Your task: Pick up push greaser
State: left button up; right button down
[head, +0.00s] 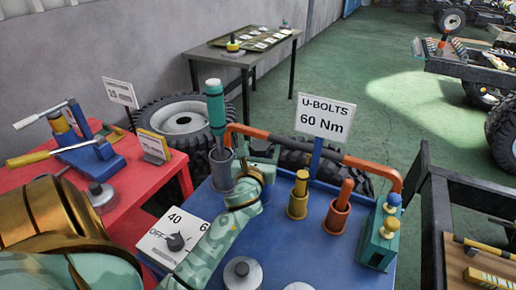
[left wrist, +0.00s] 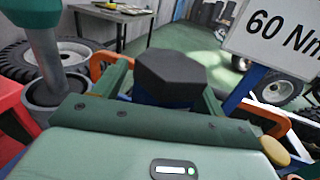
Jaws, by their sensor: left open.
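My left gripper (head: 262,155) is low over the blue table (head: 290,245), just right of a grey cup (head: 221,170). A tall teal-topped tool (head: 215,105) stands upright in that cup. In the left wrist view this tool (left wrist: 45,50) and its cup (left wrist: 62,92) are at the left, outside the jaws. A black hexagonal head (left wrist: 172,75) with a blue part under it shows straight ahead, between the open fingers; its lower part is hidden. I cannot tell which of these is the push greaser. My right gripper is not in view.
A yellow tool (head: 298,190) and an orange tool (head: 342,200) stand in holders to the right. An orange rail (head: 300,145) runs behind, near the U-BOLTS sign (head: 325,118). A dial box (head: 174,240) is at the front left. A red table (head: 135,190) stands left.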

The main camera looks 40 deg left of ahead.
pick_arm(q)
jog(key=shift+w+d+r, duration=0.1)
jog(key=shift+d, duration=0.05)
jog(key=shift+s+d+r, duration=0.1)
jog(key=shift+s+r, duration=0.1)
jog(key=shift+c, duration=0.3)
jog(key=c, duration=1.4)
